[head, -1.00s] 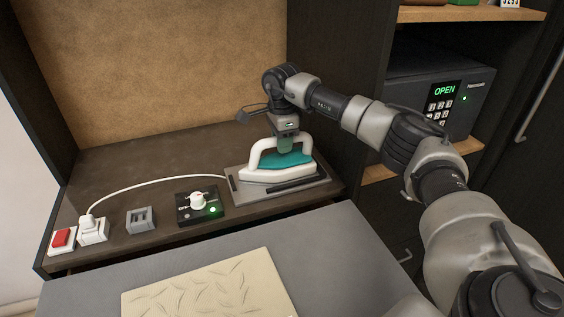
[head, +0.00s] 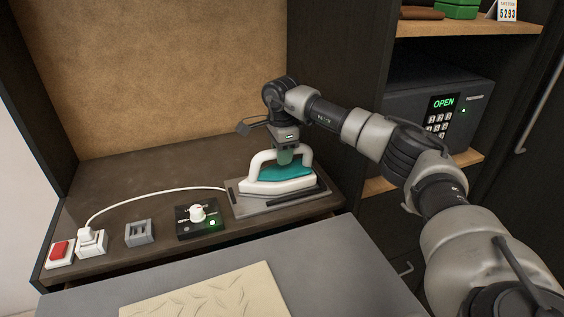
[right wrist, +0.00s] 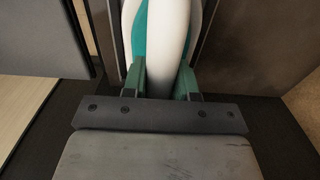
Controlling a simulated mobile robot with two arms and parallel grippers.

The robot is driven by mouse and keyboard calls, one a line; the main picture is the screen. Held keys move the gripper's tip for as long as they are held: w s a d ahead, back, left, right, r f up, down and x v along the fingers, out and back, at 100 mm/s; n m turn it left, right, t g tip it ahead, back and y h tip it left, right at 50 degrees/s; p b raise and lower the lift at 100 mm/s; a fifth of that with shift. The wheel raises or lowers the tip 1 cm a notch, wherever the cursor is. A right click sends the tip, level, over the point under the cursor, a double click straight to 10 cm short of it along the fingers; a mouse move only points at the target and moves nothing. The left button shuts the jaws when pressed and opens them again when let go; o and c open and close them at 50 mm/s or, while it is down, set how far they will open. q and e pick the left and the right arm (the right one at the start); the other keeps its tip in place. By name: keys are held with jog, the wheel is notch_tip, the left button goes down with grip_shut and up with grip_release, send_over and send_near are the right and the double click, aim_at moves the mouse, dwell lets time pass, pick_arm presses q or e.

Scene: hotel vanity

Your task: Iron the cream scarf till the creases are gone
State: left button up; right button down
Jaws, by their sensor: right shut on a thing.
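A white and teal iron (head: 279,176) stands on its grey rest plate (head: 254,207) on the dark counter. My right gripper (head: 286,158) comes down over the iron from above and is shut on its white handle. In the right wrist view the green fingers (right wrist: 161,80) sit on both sides of the white handle (right wrist: 174,40). The cream scarf (head: 215,297) lies on the grey board at the bottom of the head view, with leaf-like creases across it; its near part is cut off. My left gripper is not in view.
A control box (head: 198,220) with a white knob and a lit green light stands left of the rest plate. A white cord (head: 140,191) runs from a plug (head: 91,240) beside a red switch (head: 59,251). A grey slotted block (head: 139,233) stands between. An open-display safe (head: 440,105) is at right.

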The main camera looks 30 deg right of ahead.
notch_tip(320, 180, up, 9)
jog(key=shift+r, duration=0.95)
jog(key=shift+r+p, duration=1.55)
jog(key=shift+p, duration=0.6)
jog(key=shift+a, duration=0.1)
